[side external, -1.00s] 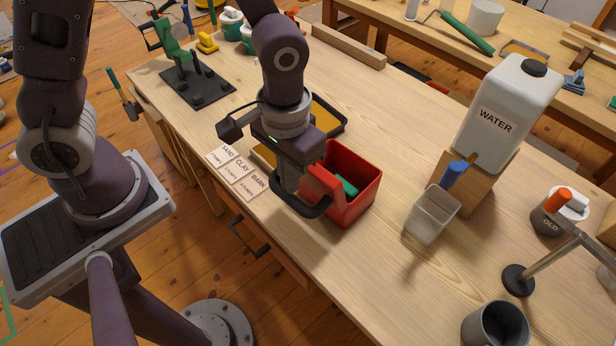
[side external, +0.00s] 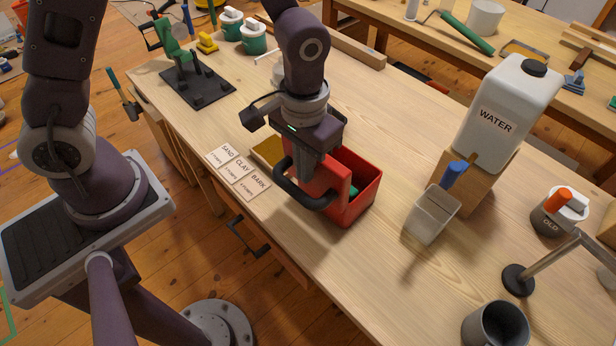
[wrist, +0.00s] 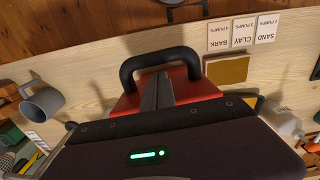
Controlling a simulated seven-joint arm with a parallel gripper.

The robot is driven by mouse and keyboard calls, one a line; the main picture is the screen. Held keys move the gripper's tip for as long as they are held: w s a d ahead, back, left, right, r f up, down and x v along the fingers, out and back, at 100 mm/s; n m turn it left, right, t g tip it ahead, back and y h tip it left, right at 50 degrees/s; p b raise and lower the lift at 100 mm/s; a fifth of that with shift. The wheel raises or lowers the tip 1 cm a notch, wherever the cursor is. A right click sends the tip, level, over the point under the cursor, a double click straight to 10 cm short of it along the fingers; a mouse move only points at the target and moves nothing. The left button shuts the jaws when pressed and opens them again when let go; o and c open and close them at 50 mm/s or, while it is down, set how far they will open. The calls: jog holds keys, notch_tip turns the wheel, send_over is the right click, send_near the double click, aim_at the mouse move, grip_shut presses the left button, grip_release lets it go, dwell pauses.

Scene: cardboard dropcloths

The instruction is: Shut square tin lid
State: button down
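The square red tin (side external: 358,205) stands on the bench with its top open and something green (side external: 352,188) inside. Its red lid (side external: 333,181) stands raised on the near-left side, with a black loop handle (side external: 291,193) sticking out. In the wrist view the handle (wrist: 127,72) arches around my gripper's fingers (wrist: 157,80), with red lid (wrist: 202,90) on both sides. My gripper (side external: 306,178) points down into the loop between handle and lid; its fingers look shut together with nothing seen between them. Whether they touch the handle is unclear.
SAND, CLAY and BARK cards (side external: 240,170) and a brown-yellow block (side external: 267,152) lie to the left. A clear scoop box (side external: 432,216) and water jug (side external: 505,110) stand right. A grey mug (side external: 496,326) is at the front right. Bench between tin and mug is clear.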

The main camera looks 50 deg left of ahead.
jog(key=shift+w+a+f, duration=0.1)
jog(key=shift+w+f, duration=0.1)
jog(key=shift+w, duration=1.5)
jog(key=shift+r, duration=3.55)
jog(key=shift+r, duration=0.1)
jog(key=s+a+r+t, duration=0.2)
jog(key=s+a+r, duration=0.35)
jog(key=r, duration=0.45)
jog(key=s+a+r+t, duration=0.3)
jog(key=s+a, duration=0.2)
jog(key=s, duration=0.6)
jog(key=shift+r+m+t, duration=0.2)
jog(key=shift+m+t, duration=0.1)
